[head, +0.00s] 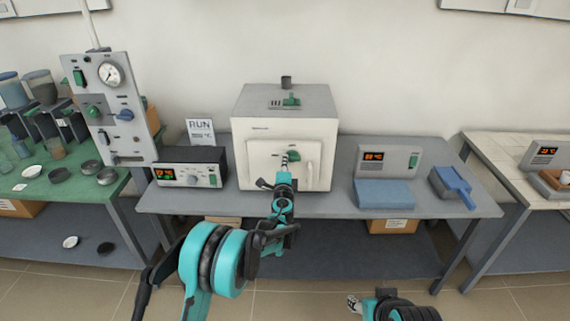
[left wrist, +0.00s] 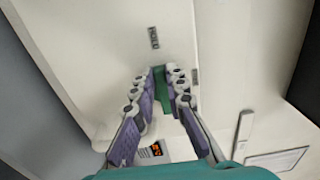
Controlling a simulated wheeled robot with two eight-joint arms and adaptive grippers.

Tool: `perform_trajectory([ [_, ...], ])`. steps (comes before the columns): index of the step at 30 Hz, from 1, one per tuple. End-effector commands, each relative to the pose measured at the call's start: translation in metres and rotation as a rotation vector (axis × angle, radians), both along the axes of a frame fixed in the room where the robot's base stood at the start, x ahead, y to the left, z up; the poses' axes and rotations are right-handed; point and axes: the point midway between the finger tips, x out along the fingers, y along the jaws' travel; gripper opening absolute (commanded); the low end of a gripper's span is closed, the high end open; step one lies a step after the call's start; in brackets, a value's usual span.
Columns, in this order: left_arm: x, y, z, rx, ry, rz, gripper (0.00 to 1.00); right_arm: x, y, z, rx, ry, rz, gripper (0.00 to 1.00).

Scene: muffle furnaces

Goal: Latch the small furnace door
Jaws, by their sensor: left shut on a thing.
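The small furnace (head: 240,150) is a cream box with a grey top in the middle of the bench. Its square door (head: 262,160) looks closed against the front; I cannot tell whether it is latched. The green latch handle (head: 294,156) is at the upper middle of the door. My left gripper (head: 285,164) reaches it from the front. In the left wrist view the purple-padded fingers (left wrist: 164,84) are shut on the green handle (left wrist: 161,90), partly hiding it. Part of my right gripper (head: 355,302) shows low in the head view; its jaws are unclear.
A controller with an orange display (head: 190,176) stands left of the furnace. A second display unit (head: 386,161), a blue block (head: 384,193) and a blue scoop (head: 455,186) are to its right. A gauge panel (head: 110,110) stands at the left. The bench front is mostly clear.

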Motion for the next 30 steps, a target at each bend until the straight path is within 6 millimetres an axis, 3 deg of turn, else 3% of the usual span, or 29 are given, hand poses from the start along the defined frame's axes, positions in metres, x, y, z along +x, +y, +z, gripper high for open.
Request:
perform_trajectory([
  [11,0.000,0.001,-0.001,-0.006,0.000,0.002,0.00,0.000,0.000,0.000,0.000,0.000,0.000,0.47],
  [12,0.000,0.001,-0.001,-0.006,0.000,0.002,0.18,0.000,0.000,0.000,0.000,0.000,0.000,0.47],
  [14,0.000,0.001,-0.001,-0.006,0.000,0.002,0.34,0.000,0.000,0.000,0.000,0.000,0.000,0.47],
  [25,-0.004,0.000,0.000,-0.004,0.000,0.000,0.34,0.000,0.000,0.000,0.000,0.000,0.000,0.47],
  [30,-0.029,0.000,0.000,-0.004,0.000,0.000,0.34,0.000,0.000,0.000,0.000,0.000,0.000,0.47],
])
